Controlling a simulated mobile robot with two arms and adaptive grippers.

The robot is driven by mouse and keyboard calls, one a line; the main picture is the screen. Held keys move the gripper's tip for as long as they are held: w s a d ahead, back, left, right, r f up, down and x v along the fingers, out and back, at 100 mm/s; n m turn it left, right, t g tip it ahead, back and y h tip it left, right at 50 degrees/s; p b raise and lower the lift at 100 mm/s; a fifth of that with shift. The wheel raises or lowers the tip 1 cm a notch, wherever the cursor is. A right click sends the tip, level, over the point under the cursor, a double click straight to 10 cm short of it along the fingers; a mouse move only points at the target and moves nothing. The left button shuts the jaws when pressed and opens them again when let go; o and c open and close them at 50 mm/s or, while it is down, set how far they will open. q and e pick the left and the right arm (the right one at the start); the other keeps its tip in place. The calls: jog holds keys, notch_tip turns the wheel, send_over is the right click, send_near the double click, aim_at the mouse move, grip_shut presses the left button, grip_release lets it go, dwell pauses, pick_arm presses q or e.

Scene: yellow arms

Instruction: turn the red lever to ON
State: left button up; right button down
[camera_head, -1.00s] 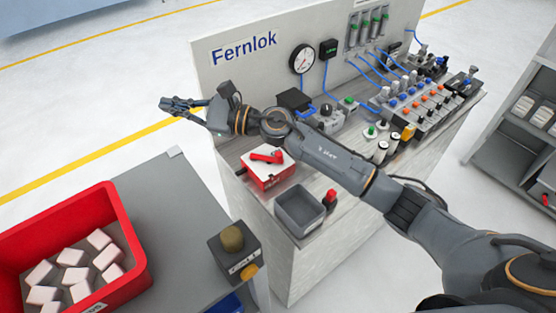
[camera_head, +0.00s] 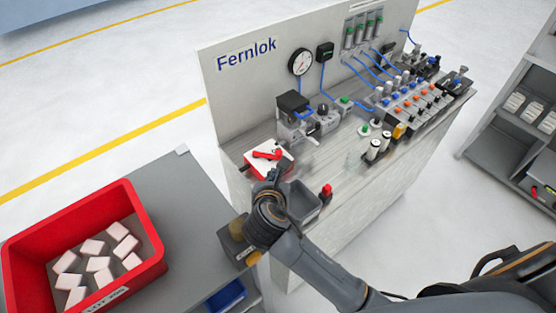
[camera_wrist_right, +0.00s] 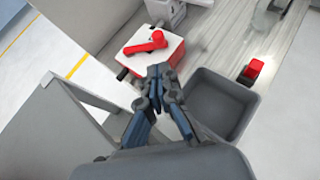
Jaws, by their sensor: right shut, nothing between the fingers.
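The red lever (camera_head: 267,153) sits on top of a white and red box (camera_head: 255,166) on the bench's near left corner. In the right wrist view the lever (camera_wrist_right: 146,43) lies across the box's white top, its thicker round end to the right. My right gripper (camera_head: 271,176) is just in front of the box, partly hidden by its own wrist in the head view. In the right wrist view its fingers (camera_wrist_right: 158,72) are together and empty, overlapping the box's near edge; I cannot tell whether they touch it. ON markings are not readable. My left gripper is not in view.
A grey open bin (camera_head: 303,203) stands right of the box, with a red-topped item (camera_head: 326,191) beside it. A gauge (camera_head: 301,62) and valves fill the bench behind. A red crate (camera_head: 150,268) of white blocks stands on the left table.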

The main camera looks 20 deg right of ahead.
aim_at(279, 157)
jog(key=p+x, duration=0.1)
jog(key=x, duration=0.9)
